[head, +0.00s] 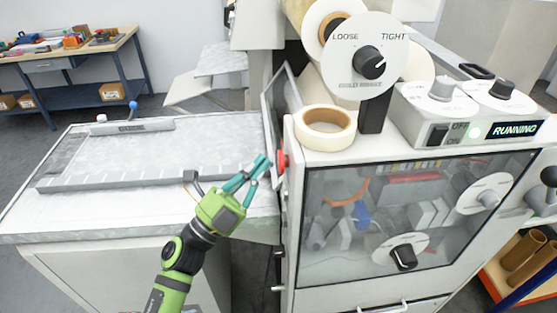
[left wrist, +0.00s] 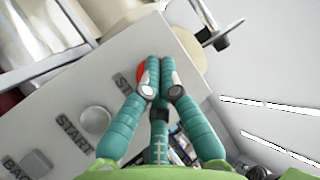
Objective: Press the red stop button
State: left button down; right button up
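The red stop button (head: 282,161) sticks out from the left side of the grey machine (head: 296,225). In the left wrist view the red button (left wrist: 140,71) is partly hidden behind my fingertips, beside lettering that is partly covered. My left gripper (head: 264,160) is just left of the button, its teal fingers pointing at it. In the left wrist view the fingertips (left wrist: 160,60) are together with nothing between them. I cannot tell whether they touch the button. My right gripper is not in view.
In the left wrist view a round START button (left wrist: 95,120) and a square button (left wrist: 37,163) share the panel with the red one. A flat grey table (head: 120,210) lies left of the machine. A tape roll (head: 325,128) sits on the machine's top.

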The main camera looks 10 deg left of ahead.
pick_arm(q)
jog(key=shift+w+d, duration=0.15)
jog(key=shift+d, duration=0.25)
jog(key=shift+w+d, duration=0.1)
jog(key=shift+d, duration=0.3)
dwell(0.7)
jog(key=shift+a, duration=0.15)
jog(key=shift+s+a, duration=0.25)
jog(key=shift+a, duration=0.4)
jog(key=a, duration=0.2)
jog(key=s+a, duration=0.1)
jog(key=a, duration=0.1)
jog(key=shift+s+a, duration=0.15)
jog(key=shift+a, duration=0.25)
dwell(0.7)
